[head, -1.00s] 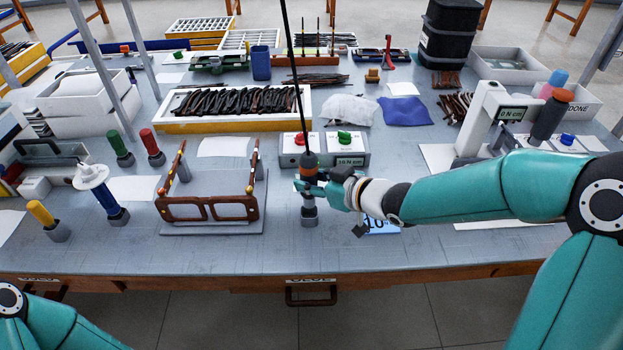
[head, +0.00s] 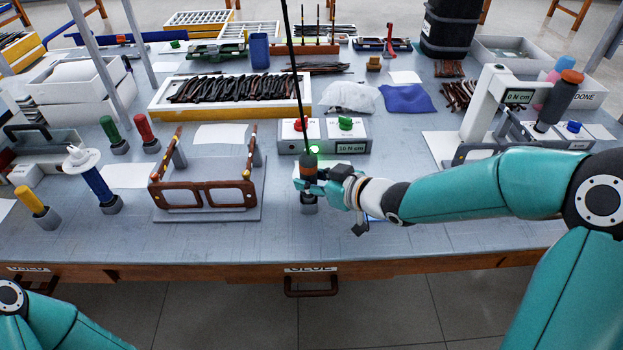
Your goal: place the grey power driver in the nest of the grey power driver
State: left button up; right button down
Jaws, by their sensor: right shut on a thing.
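The grey power driver (head: 308,161), dark with an orange band, hangs upright on a black cord. My right gripper (head: 310,180) is shut on its body, fingers covering its middle. The nest of the grey power driver (head: 309,207), a short grey cylinder, stands on the table directly below. The driver's lower end meets the nest's top and appears to be in it; how deep is hidden by the fingers. A small green glow shows near the driver's top. Of my left arm only a link shows at the bottom left; its gripper is out of view.
A stand with an eyeglass frame (head: 205,193) is to the left. Front table is clear.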

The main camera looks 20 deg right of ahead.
jog(key=shift+f+b, duration=0.5)
dwell(0.3)
jog(key=c, duration=0.7)
grip_release()
jog(key=shift+o, duration=0.2)
jog(key=v, duration=1.2)
jog(key=shift+f, duration=0.1)
